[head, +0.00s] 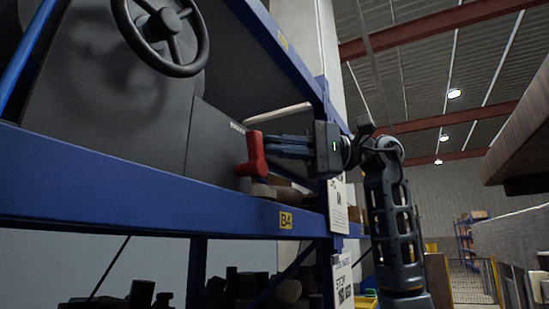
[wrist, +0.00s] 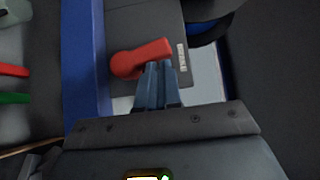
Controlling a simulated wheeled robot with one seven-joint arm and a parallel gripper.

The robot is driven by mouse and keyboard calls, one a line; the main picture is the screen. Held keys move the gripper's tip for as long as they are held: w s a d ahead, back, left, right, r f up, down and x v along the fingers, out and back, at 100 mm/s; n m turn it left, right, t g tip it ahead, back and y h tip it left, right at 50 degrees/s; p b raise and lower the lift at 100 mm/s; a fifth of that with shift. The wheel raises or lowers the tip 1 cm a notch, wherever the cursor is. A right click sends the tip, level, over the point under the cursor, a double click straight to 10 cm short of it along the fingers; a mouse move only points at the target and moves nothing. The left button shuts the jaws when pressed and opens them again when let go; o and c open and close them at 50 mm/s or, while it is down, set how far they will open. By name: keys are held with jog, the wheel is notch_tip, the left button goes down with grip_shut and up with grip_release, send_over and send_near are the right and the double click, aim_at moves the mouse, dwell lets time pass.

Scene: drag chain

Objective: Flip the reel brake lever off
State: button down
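The red brake lever (head: 254,152) is mounted on the dark grey housing (head: 215,150), under a small white label. In the head view its long part hangs down with a short top toward the right. In the wrist view the red lever (wrist: 142,56) lies across the picture, slightly tilted, with the label at its right end. My gripper (head: 270,146) is level with the lever's upper part, just to its right. Its fingers (wrist: 160,66) are close together, with nothing seen between them. Their tips are at the lever's edge; I cannot tell whether they touch.
A black handwheel (head: 163,30) sits on the grey machine at upper left. A blue shelf beam (head: 140,188) with a yellow B4 tag runs below the lever, and a blue upright (head: 330,120) stands behind my gripper. Brown items lie on the shelf below my gripper.

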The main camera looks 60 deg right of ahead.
aim_at(259, 134)
jog(key=shift+a+r+n+b, duration=0.15)
jog(key=shift+a+r+b, duration=0.15)
jog(key=shift+a+b, duration=0.3)
jog(key=shift+a+r+n+b, duration=0.15)
jog(key=shift+a+r+b, duration=0.2)
jog(key=shift+a, duration=0.3)
jog(key=a+n+h, duration=0.1)
jog(key=n+g+h, duration=0.1)
jog(key=h, duration=0.1)
jog(key=shift+a+f+g, duration=0.1)
jog(key=shift+a+g, duration=0.2)
jog(key=shift+a, duration=0.05)
jog(key=shift+a+f+n+g+h+b, duration=0.15)
jog(key=shift+a+f+n+h+b, duration=0.15)
jog(key=shift+a, duration=0.3)
jog(key=shift+a+f+n+g+h+b, duration=0.1)
jog(key=shift+a+f+n+g+b, duration=0.1)
jog(key=shift+a+f+n, duration=0.3)
jog(key=shift+s+a+r, duration=0.1)
jog(key=shift+a, duration=0.1)
